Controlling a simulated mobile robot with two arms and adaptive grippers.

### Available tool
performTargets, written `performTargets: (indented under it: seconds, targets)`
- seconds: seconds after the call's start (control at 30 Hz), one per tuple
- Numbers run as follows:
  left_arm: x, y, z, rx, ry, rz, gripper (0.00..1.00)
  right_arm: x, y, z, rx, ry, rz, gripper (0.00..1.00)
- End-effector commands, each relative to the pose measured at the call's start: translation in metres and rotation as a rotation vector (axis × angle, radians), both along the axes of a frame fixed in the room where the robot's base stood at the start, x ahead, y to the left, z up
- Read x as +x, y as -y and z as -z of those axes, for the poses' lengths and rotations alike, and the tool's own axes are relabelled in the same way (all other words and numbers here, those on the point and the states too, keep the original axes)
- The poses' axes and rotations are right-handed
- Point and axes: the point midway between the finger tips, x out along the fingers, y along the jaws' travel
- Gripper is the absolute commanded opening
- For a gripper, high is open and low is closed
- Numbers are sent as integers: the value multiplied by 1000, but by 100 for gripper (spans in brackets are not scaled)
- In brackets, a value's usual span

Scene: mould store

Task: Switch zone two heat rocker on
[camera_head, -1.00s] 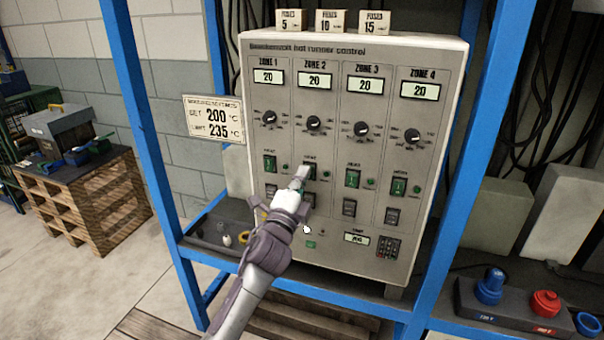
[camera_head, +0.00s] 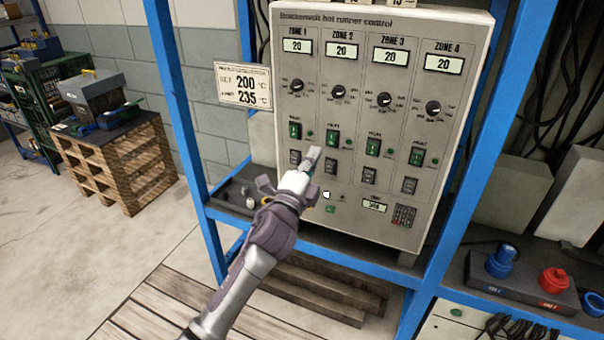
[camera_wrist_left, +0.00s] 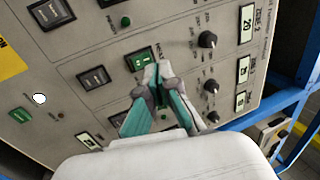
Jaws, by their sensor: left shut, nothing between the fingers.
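The hot runner control cabinet (camera_head: 440,25) has four zone columns. The zone 2 column has a display (camera_head: 342,51) reading 20, a knob (camera_head: 338,92), a green rocker (camera_head: 333,138) and a dark rocker (camera_head: 331,166) below. Their small labels and the tilt of the rockers cannot be read clearly. My left gripper (camera_head: 314,153) is shut and empty, its tips just lower left of the green rocker in the head view. In the left wrist view the fingertips (camera_wrist_left: 158,68) overlap the edge of that rocker (camera_wrist_left: 138,60); contact cannot be told. My right gripper is not in view.
Similar green rockers stand close by in zone 1 (camera_head: 295,131) and zone 3 (camera_head: 373,147). A blue frame post (camera_head: 183,120) stands left of the cabinet. A sign (camera_head: 243,84) reads 200 and 235. A box with blue and red connectors (camera_head: 520,285) sits lower right.

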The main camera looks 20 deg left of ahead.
Motion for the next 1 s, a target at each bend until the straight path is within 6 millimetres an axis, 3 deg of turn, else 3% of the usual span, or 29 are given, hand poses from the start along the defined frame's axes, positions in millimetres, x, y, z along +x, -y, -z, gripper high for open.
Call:
performTargets:
  seconds: [0.2,0.4,0.67,1.0]
  targets:
    - [-40,-1,0,1,1,3,0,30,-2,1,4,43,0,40]
    - [-60,-2,0,0,1,2,0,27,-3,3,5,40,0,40]
    - [-64,-2,-1,0,1,1,0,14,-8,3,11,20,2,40]
    - [-63,-2,2,-2,-5,2,0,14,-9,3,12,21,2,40]
